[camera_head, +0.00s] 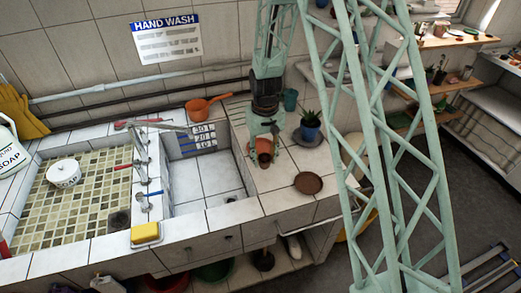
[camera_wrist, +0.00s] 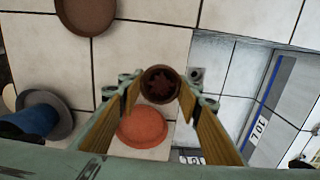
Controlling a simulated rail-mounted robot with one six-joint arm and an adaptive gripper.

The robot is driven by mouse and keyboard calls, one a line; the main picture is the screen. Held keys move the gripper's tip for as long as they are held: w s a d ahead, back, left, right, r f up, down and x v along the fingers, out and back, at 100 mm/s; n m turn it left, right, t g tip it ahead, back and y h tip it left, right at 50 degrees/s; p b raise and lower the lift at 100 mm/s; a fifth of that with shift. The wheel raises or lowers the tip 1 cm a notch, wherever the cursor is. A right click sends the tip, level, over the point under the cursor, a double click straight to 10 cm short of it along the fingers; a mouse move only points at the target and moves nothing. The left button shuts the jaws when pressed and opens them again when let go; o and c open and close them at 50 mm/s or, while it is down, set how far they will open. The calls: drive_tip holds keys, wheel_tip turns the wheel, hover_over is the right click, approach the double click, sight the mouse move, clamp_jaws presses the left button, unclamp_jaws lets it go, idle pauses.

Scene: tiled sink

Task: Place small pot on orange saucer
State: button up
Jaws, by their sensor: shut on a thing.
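A small brown round pot (camera_wrist: 160,84) is held between the tips of my gripper (camera_wrist: 158,92), seen from above in the wrist view with a dark inside. In the head view the pot (camera_head: 264,147) hangs upright or nearly so below my gripper (camera_head: 264,136), over the counter right of the sink basin. The orange saucer (camera_wrist: 143,126) lies on the tiles below and between the fingers in the wrist view, lower in the picture than the pot. In the head view my gripper largely hides the saucer. The height of the pot above the counter is hard to tell.
A brown saucer (camera_head: 308,183) lies near the counter's front. A blue pot with a plant (camera_head: 310,122) stands on a grey saucer (camera_head: 297,138) to the right. A teal cup (camera_head: 290,99) and an orange pan (camera_head: 198,108) are behind. The sink basin (camera_head: 205,178) is left.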

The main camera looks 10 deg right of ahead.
drive_tip(key=w+a+n, duration=0.1)
drive_tip(key=a+n, duration=0.1)
drive_tip(key=a, duration=0.5)
drive_tip(key=shift+w+a+r+n, duration=0.2)
drive_tip(key=shift+a+r+n, duration=0.05)
drive_tip(key=shift+a+n, duration=0.15)
drive_tip(key=shift+w+d, duration=0.1)
drive_tip(key=p, duration=0.1)
hover_over(260, 149)
drive_tip(key=shift+w+f, duration=0.15)
drive_tip(key=shift+f, duration=0.6)
drive_tip(key=shift+f, duration=0.15)
drive_tip(key=shift+f, duration=1.65)
drive_tip(key=shift+f, duration=0.15)
drive_tip(key=o, duration=0.9)
